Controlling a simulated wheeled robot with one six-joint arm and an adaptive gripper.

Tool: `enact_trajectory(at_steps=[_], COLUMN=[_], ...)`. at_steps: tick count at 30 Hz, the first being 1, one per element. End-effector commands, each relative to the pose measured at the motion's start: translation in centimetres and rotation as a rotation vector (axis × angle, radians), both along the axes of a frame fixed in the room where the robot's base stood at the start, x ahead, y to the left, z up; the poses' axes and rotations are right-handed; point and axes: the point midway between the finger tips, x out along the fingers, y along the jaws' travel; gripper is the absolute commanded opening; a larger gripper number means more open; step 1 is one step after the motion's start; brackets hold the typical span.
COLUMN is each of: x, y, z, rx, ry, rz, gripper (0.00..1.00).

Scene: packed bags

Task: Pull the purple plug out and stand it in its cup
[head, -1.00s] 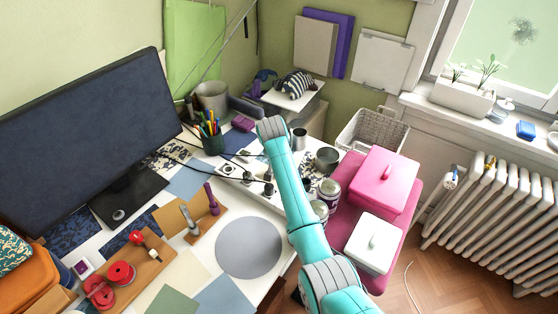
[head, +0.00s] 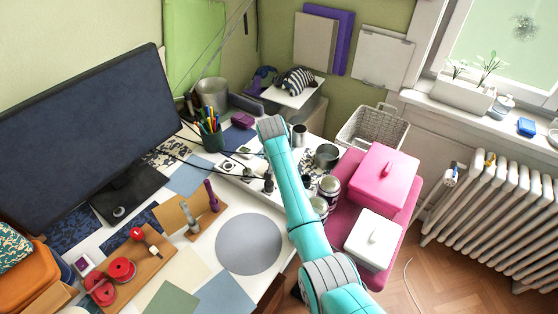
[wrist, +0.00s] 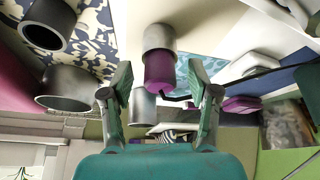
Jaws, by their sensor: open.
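The purple plug (wrist: 160,72) shows in the wrist view between my open fingers, with a grey cylindrical part (wrist: 158,38) behind it and a dark cable beside it. My gripper (wrist: 158,82) has a finger on each side, with gaps; it holds nothing. In the head view my arm hides the plug and the fingers. Metal cups stand near the table's right edge, a wide one (head: 326,157) and a narrower one (head: 300,135); I cannot tell which belongs to the plug. Two dark cups also show at the left of the wrist view (wrist: 68,88).
A power strip (head: 232,168) with dark plugs and cables lies left of my arm. A pen cup (head: 212,140), purple box (head: 243,120) and monitor (head: 85,125) stand farther left. Cans (head: 328,188) and a pink box (head: 383,180) stand right. The round grey mat (head: 248,244) is bare.

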Motion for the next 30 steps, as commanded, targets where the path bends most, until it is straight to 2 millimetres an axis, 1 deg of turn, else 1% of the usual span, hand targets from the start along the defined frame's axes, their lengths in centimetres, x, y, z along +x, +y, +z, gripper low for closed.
enact_trajectory(at_steps=[5,12,18,24,30], x=[-0.7,-2.4,-3.6,-4.2,-4.3], y=[0.3,0.8,1.2,1.3,1.3], z=[1.9,6.4,9.3,10.7,10.9], rx=[0.001,0.002,0.001,0.001,0.000], ry=[-0.003,-0.005,-0.002,-0.001,0.000], rz=[0.001,0.001,0.001,0.000,0.000], gripper=[0.60,0.60,0.60,0.60,0.60])
